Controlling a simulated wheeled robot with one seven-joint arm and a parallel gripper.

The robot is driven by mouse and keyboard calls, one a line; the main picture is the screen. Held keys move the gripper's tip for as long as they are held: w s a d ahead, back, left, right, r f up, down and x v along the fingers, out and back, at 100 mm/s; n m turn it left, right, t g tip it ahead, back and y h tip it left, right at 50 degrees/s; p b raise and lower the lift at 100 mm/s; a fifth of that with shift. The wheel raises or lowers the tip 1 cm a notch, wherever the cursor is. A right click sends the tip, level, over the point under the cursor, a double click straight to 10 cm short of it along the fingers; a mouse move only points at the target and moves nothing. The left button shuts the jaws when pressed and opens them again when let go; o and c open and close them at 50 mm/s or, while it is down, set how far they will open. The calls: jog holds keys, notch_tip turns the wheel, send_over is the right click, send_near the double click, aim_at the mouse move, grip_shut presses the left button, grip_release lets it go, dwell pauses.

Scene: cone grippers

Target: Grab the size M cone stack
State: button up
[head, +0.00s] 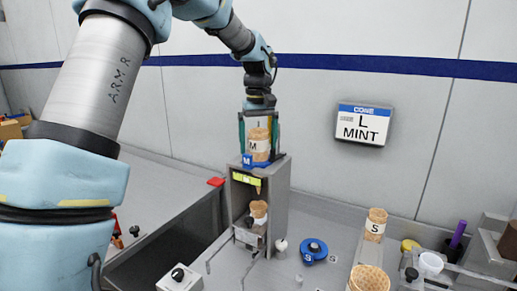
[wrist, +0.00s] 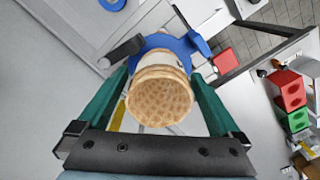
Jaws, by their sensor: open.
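The size M cone stack (head: 258,150), tan waffle cones with a paper band marked M, stands upright in a blue M holder (head: 249,162) on top of a grey dispenser. In the wrist view the stack's open mouth (wrist: 160,100) faces the camera, with the blue ring (wrist: 178,45) behind it. My gripper (head: 258,148) is above the dispenser, its green fingers down on either side of the stack. In the wrist view, my gripper (wrist: 160,78) is open, with the stack between the fingers. Contact with the fingers is not clear.
The grey dispenser (head: 280,190) has a cone (head: 258,211) in its lower opening. An S cone stack (head: 375,224) and a blue S holder (head: 313,250) are to the right. A wall sign (head: 362,124) reads L MINT. Red and green blocks (wrist: 290,90) show at right in the wrist view.

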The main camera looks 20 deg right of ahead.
jog(key=c, duration=0.9)
jog(key=shift+r, duration=0.1)
